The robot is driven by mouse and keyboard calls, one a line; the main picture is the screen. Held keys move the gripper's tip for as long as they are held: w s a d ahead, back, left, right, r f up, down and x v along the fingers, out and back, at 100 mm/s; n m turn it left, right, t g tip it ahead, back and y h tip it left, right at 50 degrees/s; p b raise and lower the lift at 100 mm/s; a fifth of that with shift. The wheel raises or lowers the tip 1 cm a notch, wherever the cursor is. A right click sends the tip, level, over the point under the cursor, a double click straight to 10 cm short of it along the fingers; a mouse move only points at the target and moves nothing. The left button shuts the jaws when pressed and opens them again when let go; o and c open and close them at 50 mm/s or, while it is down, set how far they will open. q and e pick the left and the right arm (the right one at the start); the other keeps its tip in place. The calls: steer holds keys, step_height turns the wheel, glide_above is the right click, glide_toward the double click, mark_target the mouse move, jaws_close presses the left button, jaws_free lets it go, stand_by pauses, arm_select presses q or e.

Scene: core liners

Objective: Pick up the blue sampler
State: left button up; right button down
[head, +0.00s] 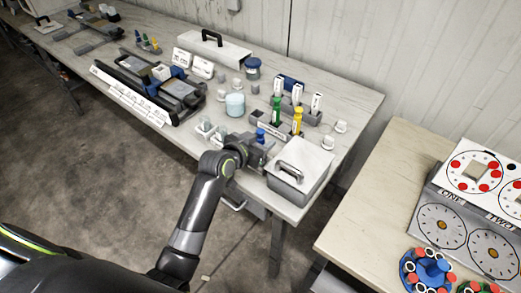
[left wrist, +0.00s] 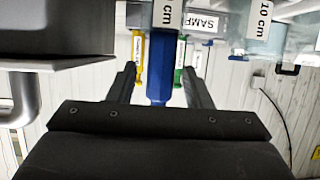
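The blue sampler (head: 261,134) stands at the front of the sampler rack in the head view, partly hidden by my left gripper (head: 259,144). In the left wrist view the blue sampler (left wrist: 160,85) is between the two fingers of my left gripper (left wrist: 160,76). A gap shows on each side of it, so the fingers are open around it and apart from it. A white "10 cm" tag is on the sampler's blue body. My right gripper is not in view.
A green sampler (head: 277,110) and a yellow sampler (head: 298,121) stand in the rack behind. A grey lidded box (head: 300,168) is close on the right of the gripper. Small white-capped jars (head: 206,128) are to the left. A second table (head: 370,200) is at right.

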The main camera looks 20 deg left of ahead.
arm_select(q)
jaws_close()
